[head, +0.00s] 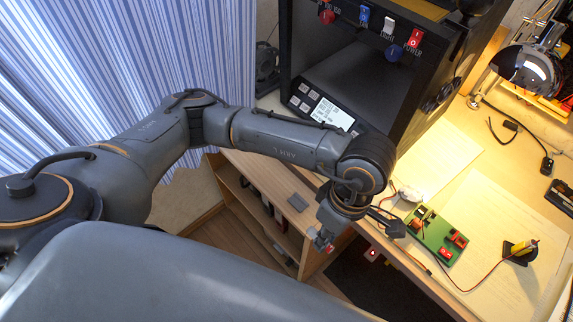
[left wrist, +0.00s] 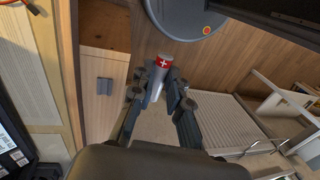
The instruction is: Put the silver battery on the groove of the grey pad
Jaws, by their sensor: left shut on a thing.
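The silver battery (left wrist: 157,82) has a red end with a white plus mark and is held between the fingers of my left gripper (left wrist: 163,96). In the head view its red end (head: 330,248) shows small below my left gripper (head: 324,238). The grey pad (head: 298,202) lies on the wooden cabinet top, left of the gripper. In the left wrist view the grey pad (left wrist: 104,87) shows a line down its middle and lies left of the battery, apart from it. My right gripper is not in view.
A desk with a green circuit board (head: 438,236), a yellow battery in a black holder (head: 520,251) and a lamp (head: 532,68) is at the right. A black cabinet with switches (head: 395,30) stands behind. The wooden top (head: 262,175) around the pad is clear.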

